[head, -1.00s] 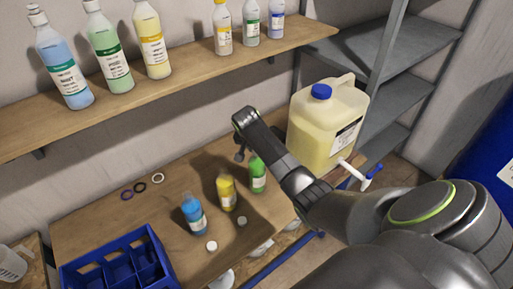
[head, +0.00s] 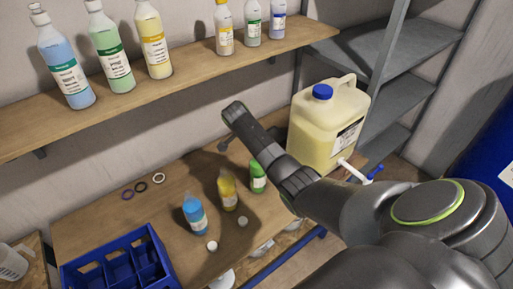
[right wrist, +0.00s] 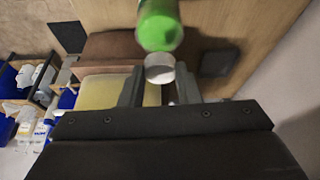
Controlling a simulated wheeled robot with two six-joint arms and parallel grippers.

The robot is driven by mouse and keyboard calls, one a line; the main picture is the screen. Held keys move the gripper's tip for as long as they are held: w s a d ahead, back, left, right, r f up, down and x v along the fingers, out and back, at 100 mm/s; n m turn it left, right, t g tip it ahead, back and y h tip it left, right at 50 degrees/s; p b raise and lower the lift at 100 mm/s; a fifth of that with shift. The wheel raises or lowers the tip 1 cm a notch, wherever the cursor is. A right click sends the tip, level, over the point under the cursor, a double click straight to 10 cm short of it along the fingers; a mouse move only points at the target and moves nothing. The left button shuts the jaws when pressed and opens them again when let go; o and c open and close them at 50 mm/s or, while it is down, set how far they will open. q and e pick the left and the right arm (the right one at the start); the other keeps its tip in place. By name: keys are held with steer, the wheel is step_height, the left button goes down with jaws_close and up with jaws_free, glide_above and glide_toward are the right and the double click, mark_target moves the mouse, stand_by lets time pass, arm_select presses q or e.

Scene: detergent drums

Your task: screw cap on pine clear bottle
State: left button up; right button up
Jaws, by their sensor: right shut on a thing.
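The small green bottle (head: 258,181), which fits the pine clear bottle, stands upright on the wooden table; my right arm partly covers its top. It also shows in the right wrist view (right wrist: 160,22), just beyond the fingertips. My right gripper (right wrist: 160,82) is shut on a white cap (right wrist: 159,66). In that view the cap borders the bottle's near end; I cannot tell whether they touch. In the head view a dark part of my right gripper (head: 223,146) shows left of the green bottle, and the bottle appears clear of it. My left gripper is not in view.
A blue crate (head: 118,264) is front left, several rings (head: 141,187) lie behind, and a large jug (head: 326,125) stands right.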

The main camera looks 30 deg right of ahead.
steer(key=m+g, duration=0.1)
steer(key=m, duration=0.1)
steer(key=m+b, duration=0.1)
steer(key=m, duration=0.1)
steer(key=shift+w+f+g, duration=0.1)
steer(key=shift+f+g, duration=0.25)
steer(key=shift+g, duration=0.05)
steer(key=shift+r+m+b, duration=0.1)
steer(key=shift+m+b, duration=0.25)
steer(key=shift+m, duration=0.35)
steer(key=o, duration=0.7)
steer(key=shift+w, duration=0.15)
steer(key=shift+y, duration=0.3)
steer(key=shift+r+p, duration=0.3)
steer(key=shift+r, duration=0.05)
